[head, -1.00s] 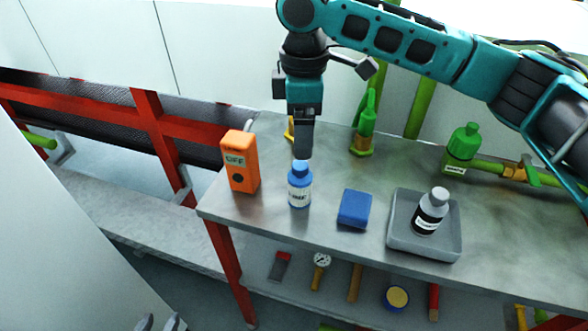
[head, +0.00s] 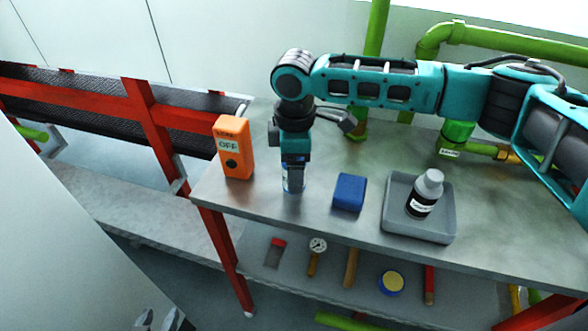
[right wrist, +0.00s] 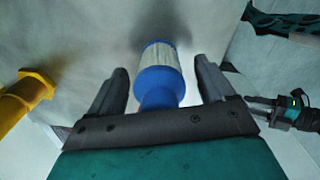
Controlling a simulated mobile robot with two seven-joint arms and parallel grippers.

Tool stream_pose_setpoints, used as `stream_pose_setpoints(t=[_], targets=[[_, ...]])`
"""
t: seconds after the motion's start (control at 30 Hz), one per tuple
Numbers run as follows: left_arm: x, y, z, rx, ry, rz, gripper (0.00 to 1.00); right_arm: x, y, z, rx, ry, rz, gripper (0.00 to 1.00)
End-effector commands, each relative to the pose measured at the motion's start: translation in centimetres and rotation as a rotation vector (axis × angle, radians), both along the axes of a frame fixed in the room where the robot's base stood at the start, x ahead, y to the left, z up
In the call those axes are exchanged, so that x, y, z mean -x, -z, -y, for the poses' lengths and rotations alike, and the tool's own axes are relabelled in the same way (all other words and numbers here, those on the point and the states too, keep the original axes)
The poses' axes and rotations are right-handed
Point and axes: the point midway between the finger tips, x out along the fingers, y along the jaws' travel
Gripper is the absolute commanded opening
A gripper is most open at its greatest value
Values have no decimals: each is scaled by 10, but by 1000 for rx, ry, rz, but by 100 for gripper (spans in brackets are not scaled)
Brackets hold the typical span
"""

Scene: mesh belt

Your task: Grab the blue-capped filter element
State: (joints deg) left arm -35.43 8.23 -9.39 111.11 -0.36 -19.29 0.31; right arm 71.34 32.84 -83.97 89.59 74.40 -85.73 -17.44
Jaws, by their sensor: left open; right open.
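The blue-capped filter element (head: 286,184) stands on the grey table near its left front corner, mostly hidden behind my right gripper (head: 294,188) in the head view. In the right wrist view the filter element (right wrist: 158,72) shows a blue cap and a white ribbed body. It lies between the two open fingers of my right gripper (right wrist: 162,70), with a visible gap on each side. My left gripper (head: 158,319) is open and empty at the bottom left of the head view, far from the table top.
An orange box (head: 233,148) marked OFF stands just left of the filter element. A blue block (head: 349,192) and a grey tray (head: 396,222) with a grey-capped dark bottle (head: 425,192) are to the right. Green pipes (head: 440,40) run behind. Tools lie on the lower shelf (head: 330,283).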

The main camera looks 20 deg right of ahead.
Motion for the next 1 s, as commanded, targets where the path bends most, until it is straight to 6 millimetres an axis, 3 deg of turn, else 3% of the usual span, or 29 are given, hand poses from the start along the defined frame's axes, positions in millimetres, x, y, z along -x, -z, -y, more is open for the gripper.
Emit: stream_pose_setpoints(t=[0.17,0.8,1.0], targets=[[-1,-1,0,0,0,2,43,0,0,0,0,0,0,82],[4,2,0,0,-1,-7,43,0,-1,0,0,0,1,22],[4,1,0,0,-1,-7,43,0,-1,0,-1,0,1,19]])
